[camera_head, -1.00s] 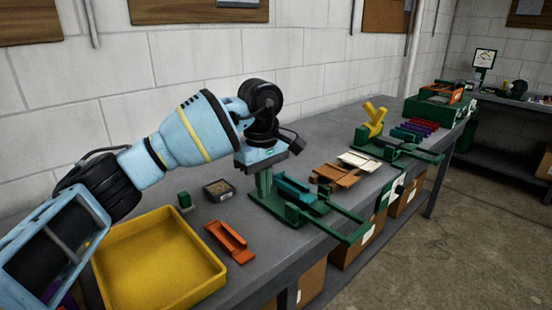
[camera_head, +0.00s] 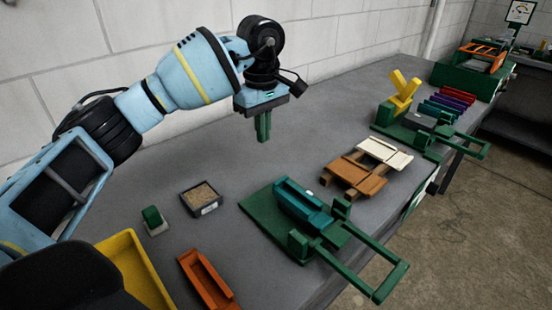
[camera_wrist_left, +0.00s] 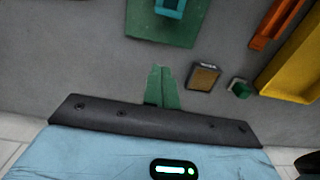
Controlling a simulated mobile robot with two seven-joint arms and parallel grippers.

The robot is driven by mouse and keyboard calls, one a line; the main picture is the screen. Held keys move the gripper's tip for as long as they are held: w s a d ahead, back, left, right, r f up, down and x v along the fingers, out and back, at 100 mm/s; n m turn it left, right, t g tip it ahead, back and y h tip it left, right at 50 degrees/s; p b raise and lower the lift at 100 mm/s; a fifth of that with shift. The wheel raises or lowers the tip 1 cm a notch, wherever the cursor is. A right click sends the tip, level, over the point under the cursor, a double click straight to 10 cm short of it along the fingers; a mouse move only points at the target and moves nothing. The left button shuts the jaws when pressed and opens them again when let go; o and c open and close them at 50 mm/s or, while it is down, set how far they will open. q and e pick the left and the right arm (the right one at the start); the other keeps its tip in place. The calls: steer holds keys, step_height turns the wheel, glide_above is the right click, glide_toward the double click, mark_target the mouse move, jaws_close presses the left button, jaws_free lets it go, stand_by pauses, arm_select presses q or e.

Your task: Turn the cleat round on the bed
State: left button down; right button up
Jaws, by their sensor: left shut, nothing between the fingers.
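A teal channel-shaped piece, which I take as the cleat (camera_head: 301,202), lies on the green bed (camera_head: 262,212) in the middle of the bench. Green blocks stand beside it, and a long green frame handle (camera_head: 375,290) reaches past the front edge. My left gripper (camera_head: 264,141) is above the bench, behind and left of the bed, apart from the cleat. Its green fingers are shut together and empty. In the left wrist view, the fingers (camera_wrist_left: 163,88) point toward the bed (camera_wrist_left: 150,38); the cleat (camera_wrist_left: 171,8) is cut off at the top edge. My right gripper is out of view.
An orange channel (camera_head: 206,280) and a yellow tray (camera_head: 136,262) are at lower left. A small granule box (camera_head: 202,199) and a green block (camera_head: 152,217) stand nearby. Brown (camera_head: 357,175) and cream (camera_head: 385,152) pieces lie to the right. Bare bench surrounds the gripper.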

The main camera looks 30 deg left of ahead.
mark_target(297, 200)
arm_select(q)
step_height(297, 200, down, 10)
steer(key=shift+r, duration=0.25)
steer(key=d, duration=0.1)
steer(key=s+d+p, duration=0.1)
steer(key=shift+d+p, duration=0.3)
steer(key=shift+d, duration=0.1)
steer(key=shift+s+d, duration=0.15)
steer(key=shift+d, duration=0.3)
steer(key=shift+f, duration=0.15)
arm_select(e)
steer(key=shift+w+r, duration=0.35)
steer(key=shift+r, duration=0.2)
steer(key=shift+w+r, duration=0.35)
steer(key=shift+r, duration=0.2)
arm_select(q)
steer(key=shift+d, duration=0.1)
